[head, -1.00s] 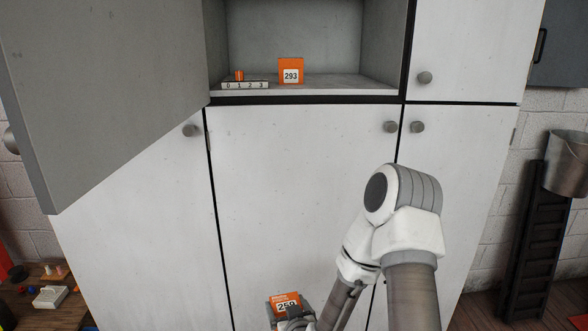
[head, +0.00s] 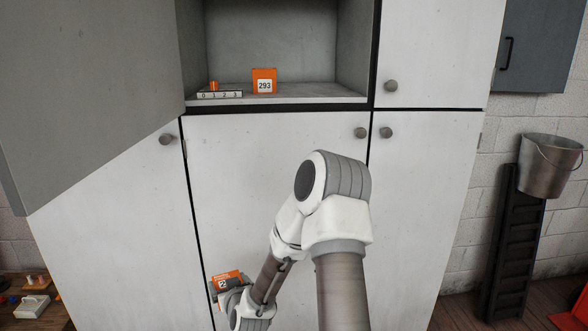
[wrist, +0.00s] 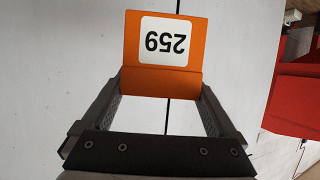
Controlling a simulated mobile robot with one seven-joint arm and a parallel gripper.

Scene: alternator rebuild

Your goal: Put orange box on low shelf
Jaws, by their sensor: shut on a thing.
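An orange box with a white label reading 259 (wrist: 143,79) is held between the fingers of my gripper (wrist: 160,92). In the head view the held box (head: 226,278) shows low, in front of the cabinet's lower doors, and my gripper (head: 231,288) is partly hidden by my arm. A second orange box labelled 293 (head: 264,81) stands upright on the shelf (head: 320,97) of the open cabinet compartment. A small numbered strip (head: 220,95) with an orange peg lies to its left. I cannot tell which shelf is the low one.
The open grey door (head: 90,100) hangs out at the left. The shelf's right part is clear. A metal bucket (head: 550,165) and a black rack (head: 508,240) are at the right. A wooden surface (head: 50,318) with small items is at lower left.

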